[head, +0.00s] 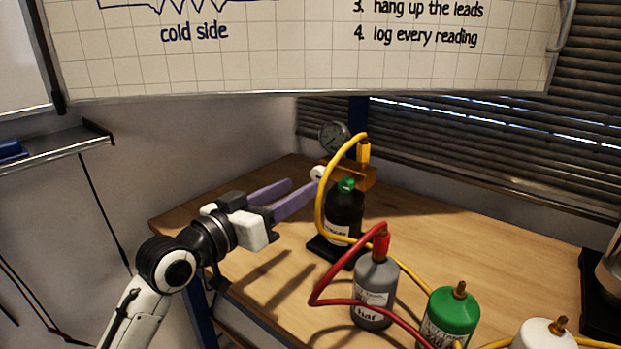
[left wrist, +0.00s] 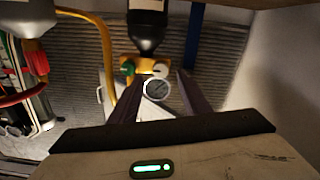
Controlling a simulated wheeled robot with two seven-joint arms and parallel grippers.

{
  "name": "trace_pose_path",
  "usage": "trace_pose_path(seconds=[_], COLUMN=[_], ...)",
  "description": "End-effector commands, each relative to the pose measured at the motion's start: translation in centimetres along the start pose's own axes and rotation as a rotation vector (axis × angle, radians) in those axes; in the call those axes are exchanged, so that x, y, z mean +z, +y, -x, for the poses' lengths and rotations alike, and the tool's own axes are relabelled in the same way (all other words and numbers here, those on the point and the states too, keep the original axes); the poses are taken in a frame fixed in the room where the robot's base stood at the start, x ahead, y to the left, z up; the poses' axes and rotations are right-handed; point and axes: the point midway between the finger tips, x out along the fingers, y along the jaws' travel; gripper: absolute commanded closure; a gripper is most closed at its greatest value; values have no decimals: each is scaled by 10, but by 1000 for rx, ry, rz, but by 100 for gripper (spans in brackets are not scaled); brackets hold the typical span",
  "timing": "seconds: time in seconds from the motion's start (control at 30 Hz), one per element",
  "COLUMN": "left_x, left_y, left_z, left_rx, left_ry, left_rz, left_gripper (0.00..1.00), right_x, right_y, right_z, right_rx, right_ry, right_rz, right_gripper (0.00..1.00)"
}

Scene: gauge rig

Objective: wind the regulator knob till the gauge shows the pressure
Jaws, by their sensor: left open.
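The round pressure gauge (head: 335,137) stands on the brass regulator (head: 367,182) at the back of the bench. Its needle and scale are too small to read. A white round knob (head: 318,173) sits on the regulator's left side. A green knob (head: 347,184) shows in front of the regulator. My left gripper (head: 303,187) reaches in from the left, its fingers apart, with the tips close to the white knob. In the left wrist view, the gauge (left wrist: 157,91) and white knob (left wrist: 160,70) appear between the open fingers. Contact cannot be told. My right gripper is out of view.
Grey (head: 374,290), green (head: 452,318) and white (head: 541,335) cylinders stand nearer, with a red hose (head: 330,284). The bench (head: 500,250) is clear at right middle.

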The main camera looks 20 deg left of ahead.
Motion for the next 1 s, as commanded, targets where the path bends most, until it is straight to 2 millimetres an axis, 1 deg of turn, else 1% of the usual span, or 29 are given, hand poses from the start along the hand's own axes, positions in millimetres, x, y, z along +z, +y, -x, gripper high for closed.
trace_pose_path(seconds=[0.03, 0.1, 0.2, 0.3, 0.43, 0.67, 0.77, 0.9, 0.93, 1.0], left_x=[-1, -1, 0, 0, 0, 1, 1, 1, 1, 1], left_y=[0, 0, 0, 0, 0, 0, 0, 0, 0, 0], left_z=[-10, -22, -36, -45, -50, -51, -51, -50, -50, -50], left_rx=[1, 1, -1, -1, 0, 0, -1, -1, 0, 0], left_ry=[3, 2, 2, 0, 0, -1, 0, 0, 0, 0], left_rz=[3, 3, 1, 1, 0, 0, 0, 0, 0, -1], left_gripper=[57, 57, 57, 57, 57, 57, 72, 96, 98, 98], right_x=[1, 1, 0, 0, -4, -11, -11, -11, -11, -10], right_y=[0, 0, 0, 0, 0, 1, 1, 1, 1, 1], right_z=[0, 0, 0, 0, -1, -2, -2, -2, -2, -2], right_rx=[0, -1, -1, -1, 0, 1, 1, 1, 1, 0], right_ry=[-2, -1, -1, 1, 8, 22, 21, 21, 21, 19], right_rz=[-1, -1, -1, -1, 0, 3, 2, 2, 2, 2], right_gripper=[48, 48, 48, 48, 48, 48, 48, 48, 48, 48])
